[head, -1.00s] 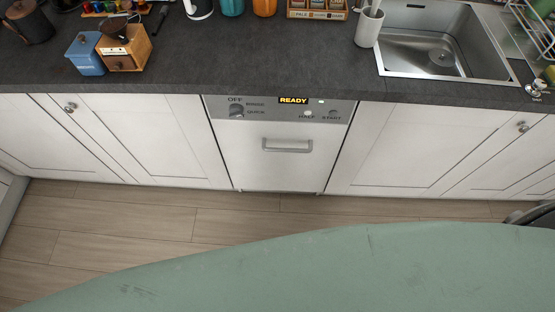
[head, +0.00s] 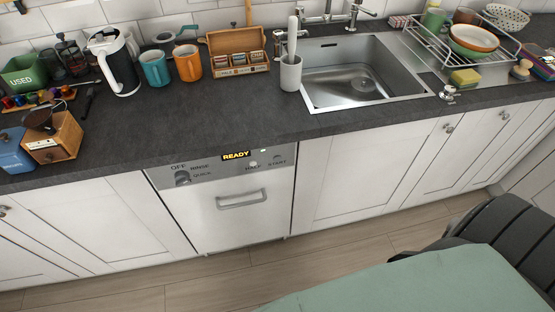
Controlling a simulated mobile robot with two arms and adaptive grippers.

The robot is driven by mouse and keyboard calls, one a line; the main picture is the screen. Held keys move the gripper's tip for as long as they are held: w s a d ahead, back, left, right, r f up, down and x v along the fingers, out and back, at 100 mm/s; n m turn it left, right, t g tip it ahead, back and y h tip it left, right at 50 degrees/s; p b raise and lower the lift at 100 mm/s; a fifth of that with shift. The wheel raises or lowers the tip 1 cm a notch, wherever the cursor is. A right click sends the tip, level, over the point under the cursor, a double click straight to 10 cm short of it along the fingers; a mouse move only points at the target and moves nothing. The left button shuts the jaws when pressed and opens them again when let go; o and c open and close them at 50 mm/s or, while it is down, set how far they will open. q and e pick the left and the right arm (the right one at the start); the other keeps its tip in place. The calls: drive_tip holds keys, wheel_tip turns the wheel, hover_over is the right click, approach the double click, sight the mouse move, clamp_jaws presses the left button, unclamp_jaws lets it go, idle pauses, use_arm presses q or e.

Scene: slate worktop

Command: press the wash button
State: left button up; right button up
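The dishwasher (head: 225,212) has a white front and a grey bar handle (head: 241,200), and stands below the worktop between the white cupboards. Its grey control panel carries a dial (head: 182,178) on the left, with OFF, RINSE and QUICK written around it. A lit display (head: 236,155) reads READY. To its right are a pale round button (head: 253,164) above HALF and a grey round button (head: 277,158) above START. I read no label saying wash. Neither of my grippers is in view.
The slate worktop (head: 220,125) holds a kettle (head: 114,62), orange mug (head: 187,63), tea box (head: 238,52), utensil pot (head: 291,74) and sink (head: 360,80). A green surface (head: 420,285) and dark slatted object (head: 510,235) fill the lower right. Wooden floor (head: 160,290) shows before the dishwasher.

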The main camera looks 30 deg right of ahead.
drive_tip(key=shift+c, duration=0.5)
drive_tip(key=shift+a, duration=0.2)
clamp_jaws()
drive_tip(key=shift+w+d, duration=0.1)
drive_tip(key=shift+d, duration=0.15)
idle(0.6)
